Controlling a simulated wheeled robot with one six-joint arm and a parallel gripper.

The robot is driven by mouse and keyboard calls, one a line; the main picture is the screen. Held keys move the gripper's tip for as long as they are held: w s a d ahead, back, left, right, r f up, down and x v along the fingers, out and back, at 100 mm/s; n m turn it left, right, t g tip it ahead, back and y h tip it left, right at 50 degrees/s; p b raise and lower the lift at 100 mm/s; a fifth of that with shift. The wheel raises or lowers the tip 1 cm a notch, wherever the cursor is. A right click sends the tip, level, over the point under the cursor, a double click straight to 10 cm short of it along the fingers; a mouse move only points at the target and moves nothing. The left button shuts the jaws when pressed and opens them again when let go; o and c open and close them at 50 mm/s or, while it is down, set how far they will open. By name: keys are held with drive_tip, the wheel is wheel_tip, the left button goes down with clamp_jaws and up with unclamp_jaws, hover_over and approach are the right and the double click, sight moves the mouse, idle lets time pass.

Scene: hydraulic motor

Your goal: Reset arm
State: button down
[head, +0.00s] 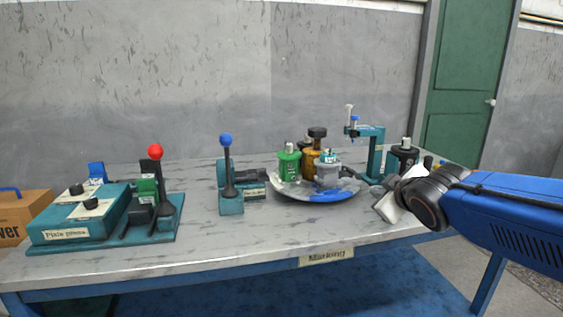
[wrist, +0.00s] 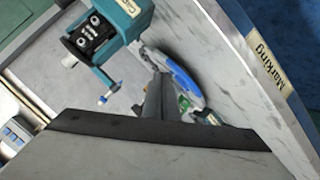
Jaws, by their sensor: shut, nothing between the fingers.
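My arm (head: 505,215), blue with a dark joint, reaches in from the right in the head view. My gripper (head: 374,186) is over the right part of the table, just right of the round plate (head: 290,194). In the wrist view my gripper (wrist: 160,82) shows as a narrow grey shape with its fingers together and nothing between them. The plate's blue-marked rim (wrist: 180,72) lies beyond it in that view. The gap between fingertips and table is hard to judge.
The plate carries a green part (head: 289,165), an amber part (head: 312,160) and a grey part (head: 328,174). A teal press stand (head: 375,150) is close behind my gripper. The front table strip is clear.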

drive_tip(key=s+d+f+m+g, duration=0.1)
drive_tip(key=s+f+m+g, duration=0.1)
drive_tip(key=s+f, duration=0.3)
drive_tip(key=s+d+f+m+g, duration=0.1)
drive_tip(key=s+f+m+g, duration=0.2)
drive_tip(key=s, duration=0.9)
drive_tip(key=s+d+f+m+g, duration=0.2)
drive_tip(key=s+f+m+g, duration=0.1)
drive_tip(key=s+f, duration=0.5)
drive_tip(key=shift+s+m, duration=0.4)
drive_tip(key=shift+s, duration=0.1)
